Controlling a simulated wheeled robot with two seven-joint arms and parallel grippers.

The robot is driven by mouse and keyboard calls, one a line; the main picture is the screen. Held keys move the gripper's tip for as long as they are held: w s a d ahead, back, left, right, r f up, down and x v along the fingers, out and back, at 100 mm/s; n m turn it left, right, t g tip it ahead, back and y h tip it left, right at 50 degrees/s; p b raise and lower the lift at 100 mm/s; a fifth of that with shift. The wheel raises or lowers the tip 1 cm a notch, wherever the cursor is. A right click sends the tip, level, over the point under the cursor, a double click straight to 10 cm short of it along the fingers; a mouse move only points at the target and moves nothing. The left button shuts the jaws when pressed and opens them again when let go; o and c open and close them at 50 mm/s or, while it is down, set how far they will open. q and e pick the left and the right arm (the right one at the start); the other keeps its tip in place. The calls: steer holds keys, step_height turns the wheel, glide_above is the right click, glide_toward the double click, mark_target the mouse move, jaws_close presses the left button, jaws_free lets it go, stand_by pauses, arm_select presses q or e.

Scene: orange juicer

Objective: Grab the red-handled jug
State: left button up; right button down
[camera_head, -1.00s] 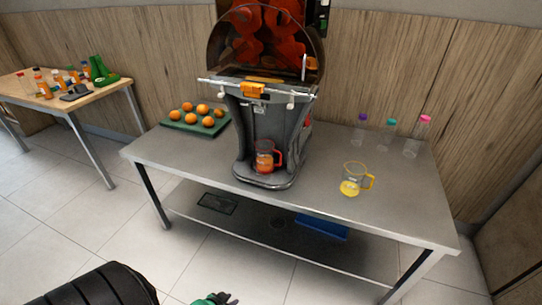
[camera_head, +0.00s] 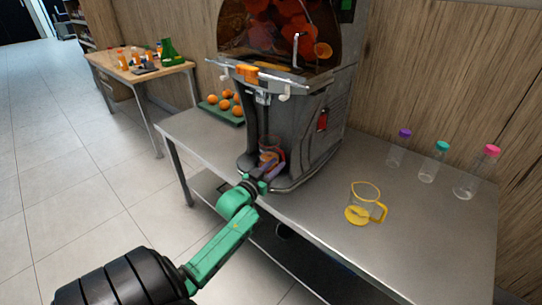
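The red-handled jug (camera_head: 268,154) stands on the base of the orange juicer, under its spout, and shows small and partly covered. My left arm reaches in from the bottom left, and my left gripper (camera_head: 263,175) is right at the lower front of the jug. The gripper overlaps the jug in the picture; its fingers are too small and covered to tell whether they touch it or how wide they stand. My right gripper is not in view.
The grey juicer (camera_head: 313,125) stands on the metal table (camera_head: 311,222). A yellow-handled jug (camera_head: 363,203) stands to the right, with capped bottles (camera_head: 430,168) behind it. Oranges (camera_head: 225,105) lie on a green tray at left. A wooden table (camera_head: 158,73) stands farther left.

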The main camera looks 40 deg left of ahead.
mark_target(283, 156)
arm_select(q)
steer(key=w, duration=0.3)
steer(key=w+a, duration=0.1)
steer(key=w, duration=0.1)
steer(key=shift+w, duration=0.2)
steer(key=shift+s, duration=0.1)
jaws_close()
steer(key=shift+r, duration=0.15)
stand_by(0.8)
